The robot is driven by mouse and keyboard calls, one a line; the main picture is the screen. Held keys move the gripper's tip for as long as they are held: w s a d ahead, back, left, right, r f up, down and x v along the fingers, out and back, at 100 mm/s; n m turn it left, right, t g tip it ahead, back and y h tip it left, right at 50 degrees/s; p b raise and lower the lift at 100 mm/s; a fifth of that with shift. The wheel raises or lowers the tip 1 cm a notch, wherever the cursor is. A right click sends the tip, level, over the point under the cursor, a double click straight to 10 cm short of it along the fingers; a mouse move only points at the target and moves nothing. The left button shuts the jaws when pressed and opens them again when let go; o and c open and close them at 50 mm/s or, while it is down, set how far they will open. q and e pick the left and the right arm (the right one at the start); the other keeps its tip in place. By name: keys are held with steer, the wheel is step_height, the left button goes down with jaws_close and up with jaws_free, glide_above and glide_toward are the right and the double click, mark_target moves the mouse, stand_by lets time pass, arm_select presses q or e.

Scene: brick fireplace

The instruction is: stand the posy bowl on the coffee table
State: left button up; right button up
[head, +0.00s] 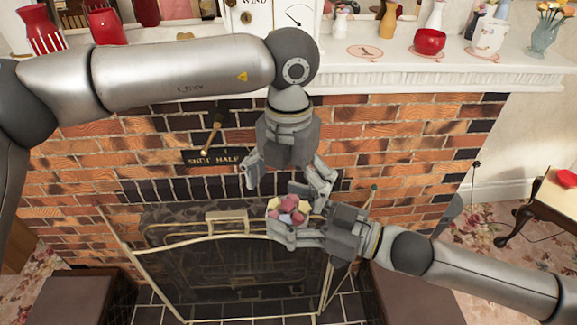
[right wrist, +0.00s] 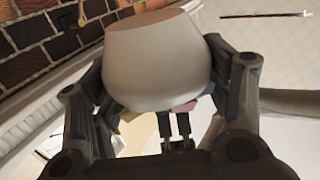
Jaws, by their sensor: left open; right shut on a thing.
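The posy bowl (head: 287,212) is in my right gripper (head: 293,214), in front of the fireplace in the head view. Pink, yellow and pale flowers show on its top. In the right wrist view the smooth pale bowl (right wrist: 155,62) sits between the two fingers, which are shut on it. My left gripper (head: 286,184) is open and empty just above the bowl, its fingers pointing down; whether it touches the bowl or the right gripper I cannot tell. A wooden table (head: 546,205) with a red thing on it is partly seen at the right edge; whether it is the coffee table is unclear.
The white mantel (head: 390,75) along the top holds vases, a red bowl (head: 430,41) and a clock (head: 275,15). A fire screen (head: 180,240) stands below my grippers. Dark brown blocks (head: 78,300) flank the hearth. Floral carpet (head: 480,260) is open at the right.

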mark_target(288, 202)
arm_select(q)
step_height(288, 202, down, 6)
steer(key=shift+f, duration=0.15)
stand_by(0.3)
steer(key=c, duration=1.1)
steer(key=shift+c, duration=0.6)
arm_select(e)
steer(key=o, duration=1.2)
